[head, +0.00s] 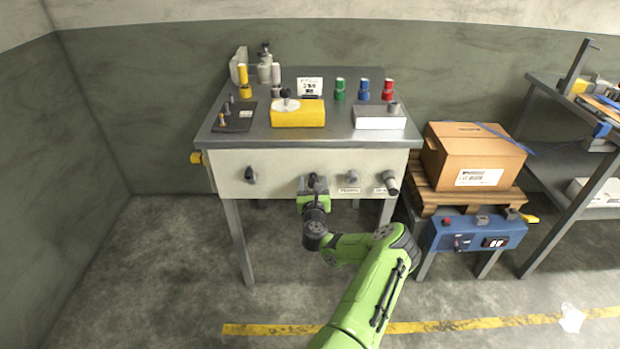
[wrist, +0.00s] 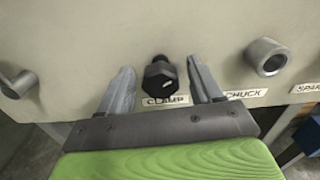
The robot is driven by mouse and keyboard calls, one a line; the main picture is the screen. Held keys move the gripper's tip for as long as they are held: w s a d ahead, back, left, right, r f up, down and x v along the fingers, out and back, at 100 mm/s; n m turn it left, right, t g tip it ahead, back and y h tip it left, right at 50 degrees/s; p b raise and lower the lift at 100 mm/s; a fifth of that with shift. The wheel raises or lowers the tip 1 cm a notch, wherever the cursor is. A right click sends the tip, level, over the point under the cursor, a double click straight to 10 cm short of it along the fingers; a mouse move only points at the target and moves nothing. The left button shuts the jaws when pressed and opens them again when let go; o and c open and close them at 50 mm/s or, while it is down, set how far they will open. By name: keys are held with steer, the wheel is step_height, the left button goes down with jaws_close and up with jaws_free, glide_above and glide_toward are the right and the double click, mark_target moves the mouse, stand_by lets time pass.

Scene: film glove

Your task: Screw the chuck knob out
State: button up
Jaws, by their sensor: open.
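The chuck knob (head: 351,177) is a grey round cylinder on the pale front panel of the bench, above a CHUCK label. In the wrist view it (wrist: 267,57) stands right of my gripper, with a dark hollow in its end. My gripper (head: 313,183) is open and empty at the panel, left of the chuck knob. In the wrist view its two fingers (wrist: 159,75) stand on either side of a black hexagonal knob (wrist: 159,76) labelled CLAMP, with a visible gap on both sides.
Another grey knob (wrist: 16,82) is at the left in the wrist view. A SPARE label (wrist: 306,87) and a grey knob (head: 389,182) are at the panel's right. A carton (head: 470,150) on a pallet stands right of the bench.

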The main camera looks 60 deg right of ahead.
steer(key=shift+s+a+r, duration=0.15)
steer(key=shift+a+r, duration=0.05)
steer(key=shift+a, duration=0.05)
steer(key=shift+c, duration=0.3)
steer(key=shift+f, duration=0.1)
steer(key=c, duration=1)
steer(key=shift+n, duration=0.3)
steer(key=n, duration=0.5)
steer(key=shift+p, duration=0.35)
steer(key=n+b, duration=0.1)
steer(key=n, duration=0.5)
steer(key=shift+n, duration=0.3)
